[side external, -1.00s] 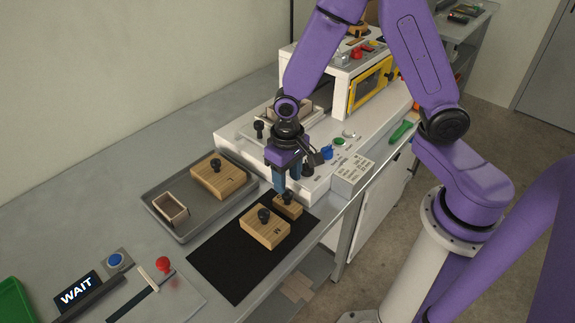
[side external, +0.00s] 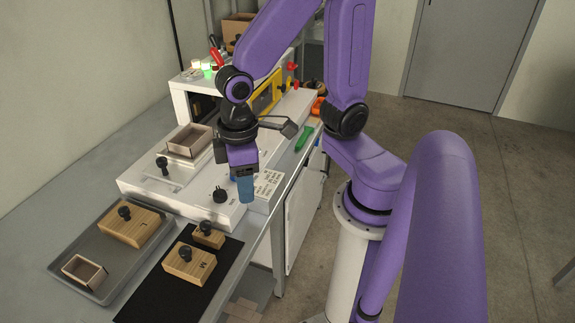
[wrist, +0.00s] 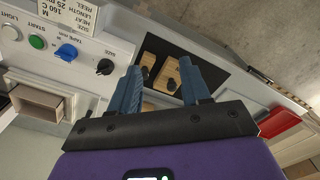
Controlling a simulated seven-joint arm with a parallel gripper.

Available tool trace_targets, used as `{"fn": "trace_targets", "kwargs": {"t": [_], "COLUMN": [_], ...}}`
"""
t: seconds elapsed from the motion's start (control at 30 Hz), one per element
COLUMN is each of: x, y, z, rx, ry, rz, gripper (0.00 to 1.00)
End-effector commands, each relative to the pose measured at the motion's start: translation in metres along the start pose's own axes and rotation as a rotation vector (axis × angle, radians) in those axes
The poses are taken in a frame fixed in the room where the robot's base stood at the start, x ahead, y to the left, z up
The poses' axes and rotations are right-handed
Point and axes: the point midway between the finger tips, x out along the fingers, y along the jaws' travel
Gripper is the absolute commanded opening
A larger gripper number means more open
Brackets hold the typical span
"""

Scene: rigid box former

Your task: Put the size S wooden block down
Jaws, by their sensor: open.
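The small wooden block (side external: 212,240) with a black knob sits upright at the far end of the black mat (side external: 160,300). It is just behind a larger wooden block (side external: 183,266) with a letter on its front. My gripper (side external: 245,197) is open and empty, above and to the right of the small block, near the machine's front edge. In the wrist view the open fingers (wrist: 160,70) show, with two knobbed blocks on the mat beyond and between them; nothing is held.
A grey tray (side external: 95,291) on the left holds the L block (side external: 132,228) and an open box (side external: 84,271). The white machine (side external: 150,185) with a black dial (side external: 220,195) stands behind. Another open box (side external: 190,141) sits on it. The mat's near part is clear.

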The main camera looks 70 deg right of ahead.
Motion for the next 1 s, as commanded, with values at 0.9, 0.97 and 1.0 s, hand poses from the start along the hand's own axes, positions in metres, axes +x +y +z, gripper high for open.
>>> {"fn": "trace_targets", "kwargs": {"t": [0.9, 0.97, 1.0], "x": [-0.034, -0.034, -0.034], "y": [-0.019, -0.019, -0.019], "z": [0.087, 0.087, 0.087], "rx": [-0.455, -0.455, -0.455], "ry": [0.011, 0.011, 0.011], "rz": [-0.007, -0.007, -0.007], "gripper": [0.47, 0.47, 0.47]}}
